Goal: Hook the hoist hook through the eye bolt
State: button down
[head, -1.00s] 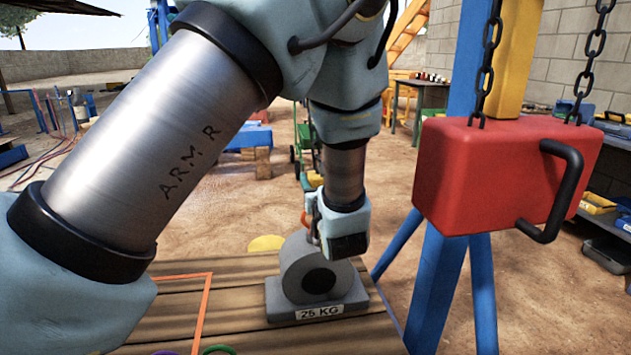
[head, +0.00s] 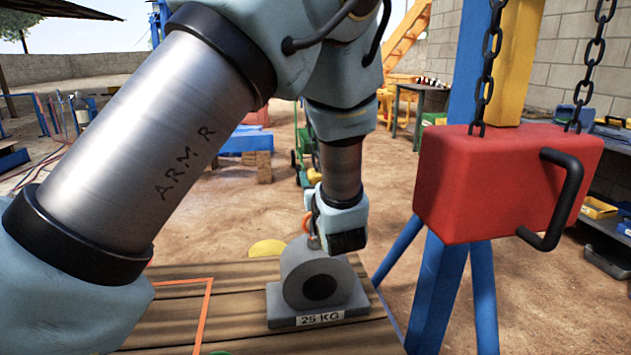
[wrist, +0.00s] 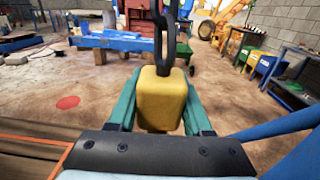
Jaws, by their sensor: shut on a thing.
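In the wrist view, my gripper (wrist: 160,112) is shut on a yellow block (wrist: 163,98), one finger on each side. A dark chain link (wrist: 164,30) rises from the block's top, so it appears to be the hoist hook's body; the hook part below is hidden. In the head view, my gripper (head: 325,240) is just above the grey 25 KG weight (head: 310,277) on the wooden table. A small orange curved part (head: 308,223) shows at the gripper's left side. The eye bolt is not clearly visible, and I cannot tell whether hook and eye touch.
A red block (head: 500,185) with a black handle hangs on chains at the right, in front of a blue post (head: 440,290). The wooden table (head: 240,300) has an orange outline left of the weight. A yellow disc (head: 267,248) shows beyond the table.

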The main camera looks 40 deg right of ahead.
jog(key=shift+r, duration=0.2)
jog(key=shift+w+d+r+p, duration=0.2)
jog(key=shift+w+r+p, duration=0.15)
jog(key=shift+w+r, duration=0.25)
jog(key=shift+r, duration=0.15)
jog(key=shift+c, duration=1.2)
grip_release()
jog(key=shift+s, duration=0.1)
jog(key=b+v, duration=0.2)
jog(key=v, duration=0.8)
jog(key=shift+s, duration=0.4)
jog(key=shift+a, duration=0.15)
